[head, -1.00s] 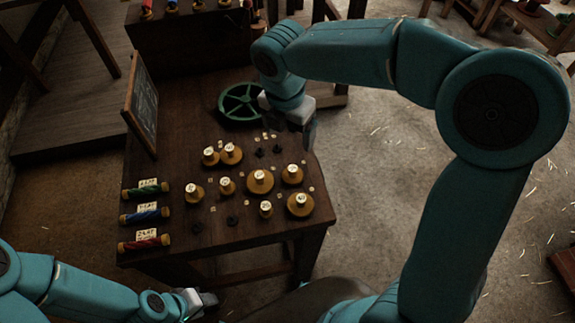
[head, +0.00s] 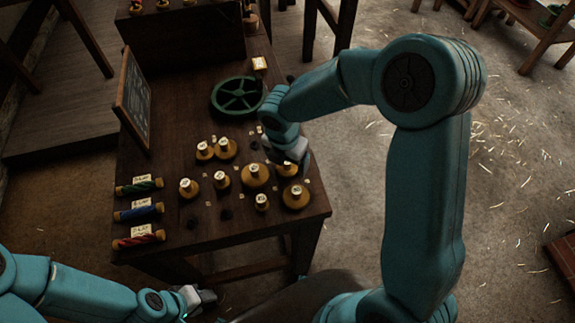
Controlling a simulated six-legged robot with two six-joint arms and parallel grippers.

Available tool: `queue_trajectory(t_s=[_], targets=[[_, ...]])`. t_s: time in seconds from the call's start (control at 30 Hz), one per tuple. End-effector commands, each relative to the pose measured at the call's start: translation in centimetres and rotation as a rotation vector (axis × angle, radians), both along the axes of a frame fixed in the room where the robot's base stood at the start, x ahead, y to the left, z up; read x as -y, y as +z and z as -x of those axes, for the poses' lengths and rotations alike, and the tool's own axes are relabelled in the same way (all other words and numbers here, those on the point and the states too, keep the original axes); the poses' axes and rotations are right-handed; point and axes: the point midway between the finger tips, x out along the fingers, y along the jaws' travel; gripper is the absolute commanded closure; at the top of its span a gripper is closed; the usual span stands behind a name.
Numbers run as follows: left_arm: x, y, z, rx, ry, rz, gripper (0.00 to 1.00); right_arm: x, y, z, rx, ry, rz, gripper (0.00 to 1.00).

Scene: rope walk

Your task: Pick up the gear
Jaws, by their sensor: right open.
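No piece is plainly recognisable as a gear. The gear-like things are a green spoked wheel (head: 238,96) lying at the back of the table and several yellow round pieces with pale labelled tops, such as the large one (head: 255,176) in the middle. My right gripper (head: 299,168) is open, pointing down just above a yellow round piece (head: 287,170) at the right, which it partly hides. I cannot tell if they touch. Small dark round pieces (head: 225,214) lie among the yellow ones. My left gripper (head: 203,299) is low, in front of the table; its jaws are unclear.
The dark wooden table (head: 290,227) has a slate board (head: 134,105) on its left edge. Green, blue (head: 138,212) and red (head: 138,239) spools lie at the front left. A small labelled stand (head: 260,65) is behind the wheel.

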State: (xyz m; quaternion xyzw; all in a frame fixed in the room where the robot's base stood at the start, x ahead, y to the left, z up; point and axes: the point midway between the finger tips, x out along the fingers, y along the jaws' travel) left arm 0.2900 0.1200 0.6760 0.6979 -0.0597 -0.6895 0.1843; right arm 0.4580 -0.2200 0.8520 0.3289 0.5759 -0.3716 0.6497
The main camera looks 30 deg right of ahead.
Motion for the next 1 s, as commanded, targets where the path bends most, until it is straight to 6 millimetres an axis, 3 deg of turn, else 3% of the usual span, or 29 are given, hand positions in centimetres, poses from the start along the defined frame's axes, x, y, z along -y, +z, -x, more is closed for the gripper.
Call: queue_trajectory(t_s=[0.1,0.3,0.33,0.47,0.5,0.83,1.0], targets=[[0.0,-0.1,0.0,0.000,0.000,0.000,0.57,0.1,-0.9,-0.1,0.000,-0.001,-0.001,0.14],[0.0,-0.1,0.0,0.000,0.000,0.000,0.57,0.1,-0.9,-0.1,0.001,-0.001,-0.001,0.14],[0.0,-0.1,0.0,0.000,0.000,0.000,0.57,0.1,-0.9,-0.1,0.001,-0.001,-0.001,0.21],[0.0,-0.1,0.0,0.000,0.000,0.000,0.57,0.1,-0.9,-0.1,0.001,-0.001,-0.001,0.63],[0.0,-0.1,0.0,0.000,0.000,0.000,0.57,0.1,-0.9,-0.1,0.001,-0.001,-0.001,0.68],[0.0,0.0,0.0,0.000,0.000,0.000,0.57,0.1,-0.6,-0.2,0.002,-0.001,0.000,0.68],[0.0,0.2,0.0,0.000,0.000,0.000,0.57,0.1,1.0,-0.2,0.005,-0.001,0.001,0.68]])
